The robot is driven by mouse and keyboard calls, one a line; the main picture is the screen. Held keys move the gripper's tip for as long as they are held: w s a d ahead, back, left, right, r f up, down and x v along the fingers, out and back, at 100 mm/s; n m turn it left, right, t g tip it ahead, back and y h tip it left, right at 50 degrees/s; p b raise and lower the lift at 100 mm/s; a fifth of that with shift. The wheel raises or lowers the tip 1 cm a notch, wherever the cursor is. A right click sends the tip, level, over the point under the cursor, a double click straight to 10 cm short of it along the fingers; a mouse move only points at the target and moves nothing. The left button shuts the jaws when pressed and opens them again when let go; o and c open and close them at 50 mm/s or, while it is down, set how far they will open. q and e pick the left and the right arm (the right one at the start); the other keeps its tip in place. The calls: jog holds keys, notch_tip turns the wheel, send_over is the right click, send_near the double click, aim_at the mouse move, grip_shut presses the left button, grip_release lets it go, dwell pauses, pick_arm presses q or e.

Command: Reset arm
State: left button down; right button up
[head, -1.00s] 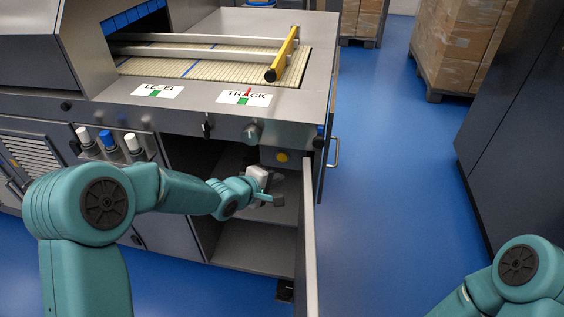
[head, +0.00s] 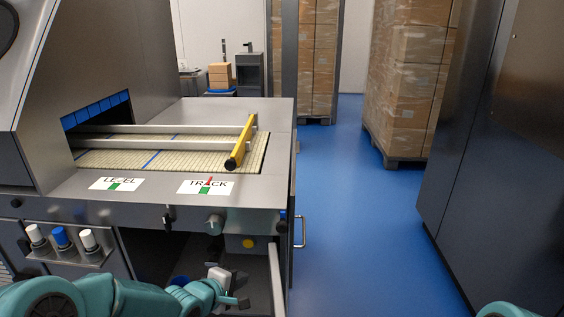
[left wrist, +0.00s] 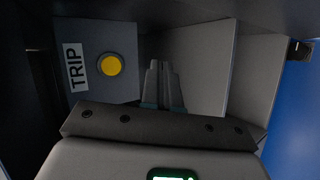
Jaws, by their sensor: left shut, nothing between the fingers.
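My left gripper (head: 242,289) reaches in from the lower left, in front of the open cabinet bay under the conveyor machine. In the left wrist view its two fingers (left wrist: 160,84) are together with nothing between them. A yellow round button (left wrist: 110,65) on a grey box labelled TRIP is ahead and left of the fingers, apart from them. The same button (head: 249,243) shows in the head view above the gripper. My right gripper is not in view; only a bit of the right arm shows at the lower right.
The open cabinet door (head: 276,284) stands just right of the gripper. The machine's belt (head: 190,153) carries a yellow bar (head: 241,143) across its rails. A dark cabinet (head: 495,150) stands at right. Blue floor (head: 345,220) is clear between.

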pick_arm(q)
jog(key=s+d+f+m+g, duration=0.25)
jog(key=s+f+g, duration=0.55)
jog(key=s+f, duration=1.55)
jog(key=s+r+m+g+y, duration=0.1)
jog(key=s+m+g, duration=0.1)
jog(key=s+m, duration=0.65)
notch_tip(320, 180, up, 15)
jog(key=p, duration=1.5)
jog(key=shift+s+a, duration=0.2)
jog(key=shift+s, duration=0.25)
